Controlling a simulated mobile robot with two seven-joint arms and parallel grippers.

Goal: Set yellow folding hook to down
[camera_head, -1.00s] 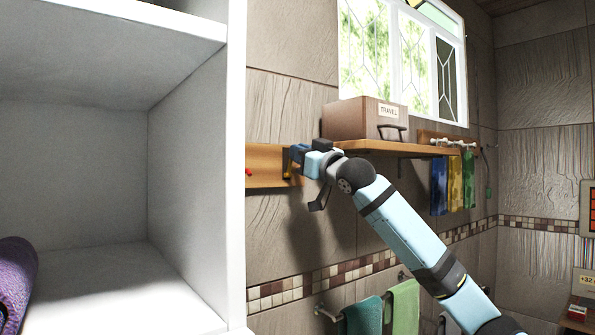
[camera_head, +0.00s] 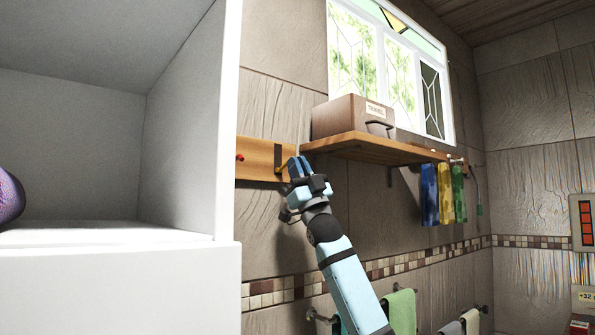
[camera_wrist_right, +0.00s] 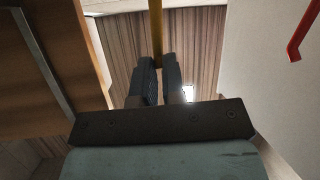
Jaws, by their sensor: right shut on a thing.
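The yellow folding hook (camera_wrist_right: 155,28) shows in the right wrist view as a narrow yellow bar coming down from the top edge to between my fingertips. My right gripper (camera_wrist_right: 159,65) is shut on its lower visible end. In the head view my right gripper (camera_head: 297,168) is at the right end of the wooden hook board (camera_head: 257,151). My left gripper is not in view.
A red hook (camera_head: 239,158) is at the board's left, beside the white cabinet (camera_head: 190,130). A wooden shelf (camera_head: 365,149) with a travel box (camera_head: 345,117) juts out just above right of my gripper. Colored towels (camera_head: 429,195) hang farther right.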

